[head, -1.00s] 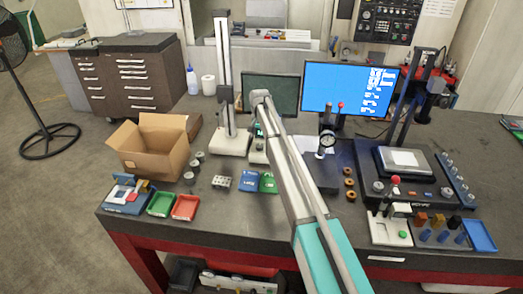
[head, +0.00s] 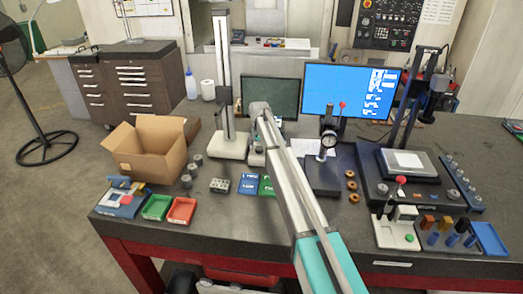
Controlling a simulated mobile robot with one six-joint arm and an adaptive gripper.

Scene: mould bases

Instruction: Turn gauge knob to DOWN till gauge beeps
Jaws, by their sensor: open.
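The gauge that fits the task best is a tall height gauge (head: 224,75), a light column on a white base (head: 230,147) at the back middle of the table. A small light and dark part (head: 257,158) shows just right of this base, partly covered by my arm. I cannot make out a knob or a DOWN mark. My arm reaches up from the bottom, and its far end is just right of the column. My gripper is hidden behind the arm, so its jaws and any contact cannot be seen.
A dial gauge on a stand (head: 328,140) is right of my arm, before a lit monitor (head: 345,88). A cardboard box (head: 145,150) and red tray (head: 181,211) are left. A dark plate with a device (head: 404,160) is right. The front middle of the table is mostly clear.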

